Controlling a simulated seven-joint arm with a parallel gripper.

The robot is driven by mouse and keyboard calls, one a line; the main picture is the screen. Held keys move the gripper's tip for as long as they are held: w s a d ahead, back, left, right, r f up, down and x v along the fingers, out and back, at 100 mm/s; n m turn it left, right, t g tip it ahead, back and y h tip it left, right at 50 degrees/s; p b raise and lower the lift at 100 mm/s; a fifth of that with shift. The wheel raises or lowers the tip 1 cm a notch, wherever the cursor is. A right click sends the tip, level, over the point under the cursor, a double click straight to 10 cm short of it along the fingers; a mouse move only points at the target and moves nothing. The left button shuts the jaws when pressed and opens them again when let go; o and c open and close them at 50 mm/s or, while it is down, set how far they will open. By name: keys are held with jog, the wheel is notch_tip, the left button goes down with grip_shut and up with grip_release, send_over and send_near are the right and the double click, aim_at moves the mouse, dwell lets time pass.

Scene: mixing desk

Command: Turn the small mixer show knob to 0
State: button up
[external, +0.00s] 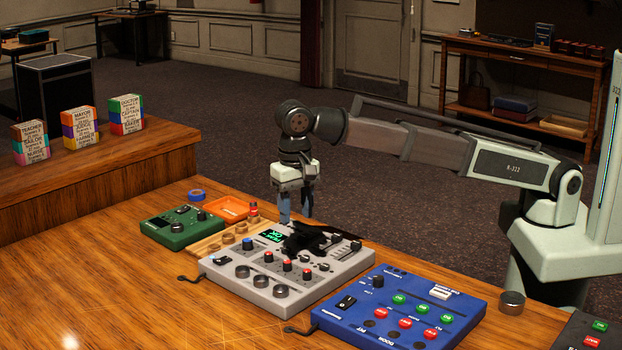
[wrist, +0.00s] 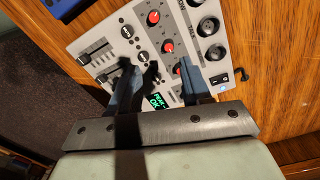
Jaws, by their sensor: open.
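A grey mixer (external: 225,262) sits on the wooden desk, with a lit green display (external: 271,236), a blue-topped knob (external: 248,243), several red-topped knobs (external: 287,265), sliders and larger dark round knobs along its front. I cannot read which knob is marked show. A smaller green box (external: 165,230) with black knobs stands to its left. My gripper (external: 296,216) is open and empty, pointing down over the grey mixer's back part, its dark shadow across the panel. In the wrist view my gripper (wrist: 155,88) has the grey mixer's panel (wrist: 128,38) beneath it; the fingers cover some controls.
A blue control box (external: 350,322) with red and green buttons stands at the right front. An orange tray (external: 229,208), a blue tape roll (external: 196,195) and a small red-topped item (external: 254,208) lie behind. A round metal tin (external: 512,302) is at right. The front-left desk is clear.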

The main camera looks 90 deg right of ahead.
aim_at(307, 271)
jog(key=a+f, duration=0.1)
jog(key=f, duration=0.3)
jog(key=s+a+f, duration=0.1)
jog(key=f, duration=0.3)
jog(key=s+a+f, duration=0.1)
jog(key=f, duration=0.3)
jog(key=shift+f, duration=0.35)
grip_shut()
dwell(0.4)
